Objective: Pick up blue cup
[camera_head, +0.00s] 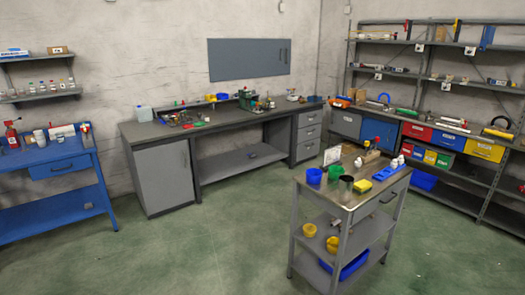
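A blue cup (314,176) stands upright on the top of a grey cart (300,183) at the right of the middle, near the cart's left end. A green cup (335,172) stands just to its right and a dark metal cup (346,188) stands in front of the green one. Neither of my grippers shows in the head view, and nothing is seen touching the blue cup.
The cart top also holds a yellow block (362,186) and a blue tray (387,170). A long grey workbench (165,133) runs along the back wall. A blue table (50,155) stands left and shelves (440,72) right. The green floor (190,250) in front is clear.

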